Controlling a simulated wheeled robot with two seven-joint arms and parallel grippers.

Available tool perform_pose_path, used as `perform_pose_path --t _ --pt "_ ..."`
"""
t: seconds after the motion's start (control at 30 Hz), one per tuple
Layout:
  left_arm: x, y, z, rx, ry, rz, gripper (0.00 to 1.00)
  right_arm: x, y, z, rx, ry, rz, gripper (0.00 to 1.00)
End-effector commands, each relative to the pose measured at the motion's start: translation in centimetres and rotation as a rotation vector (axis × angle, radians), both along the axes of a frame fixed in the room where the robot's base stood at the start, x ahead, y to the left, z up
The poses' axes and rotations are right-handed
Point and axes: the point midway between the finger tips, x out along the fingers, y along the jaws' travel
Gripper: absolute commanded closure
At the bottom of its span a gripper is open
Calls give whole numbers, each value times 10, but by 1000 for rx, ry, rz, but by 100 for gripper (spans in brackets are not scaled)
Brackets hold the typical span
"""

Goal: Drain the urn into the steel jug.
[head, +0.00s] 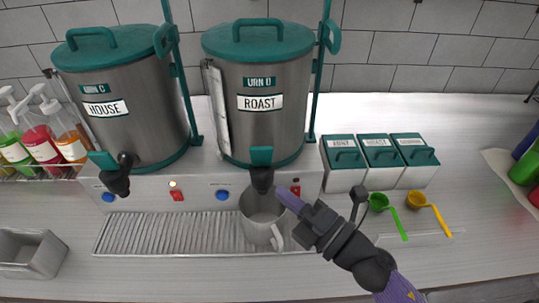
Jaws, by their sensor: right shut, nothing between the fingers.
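The steel jug (258,232) stands upright on the slatted drip tray, under the black tap (262,179) of the urn labelled ROAST (283,130). I cannot make out any liquid in the jug or a stream from the tap. The tap has a green lever (261,156). A second steel urn labelled HOUSE (140,138) stands to the left with its own black tap (116,181). My right gripper (283,194) is shut and empty, its purple fingertips just right of the ROAST tap and over the jug's right rim. My left gripper is out of view.
The slatted drip tray (160,234) runs along the front. Three green-lidded boxes (380,150), a green scoop (390,210) and a yellow scoop (425,205) are to the right. Pump bottles (68,140) and a steel container (30,250) are at left. Red and blue buttons line the base.

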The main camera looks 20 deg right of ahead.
Motion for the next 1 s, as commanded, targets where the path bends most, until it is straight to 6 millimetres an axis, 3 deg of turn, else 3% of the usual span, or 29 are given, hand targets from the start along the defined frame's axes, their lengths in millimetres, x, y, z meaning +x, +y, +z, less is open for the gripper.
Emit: perform_pose_path --t 0.17,0.4,0.83,1.0 --pt "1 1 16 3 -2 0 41 33 19 10 1 -3 1 100" --pt "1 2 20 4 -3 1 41 65 10 14 0 -1 0 100" --pt "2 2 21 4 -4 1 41 71 8 14 1 1 1 100" --pt "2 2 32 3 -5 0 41 72 8 19 6 25 1 100"
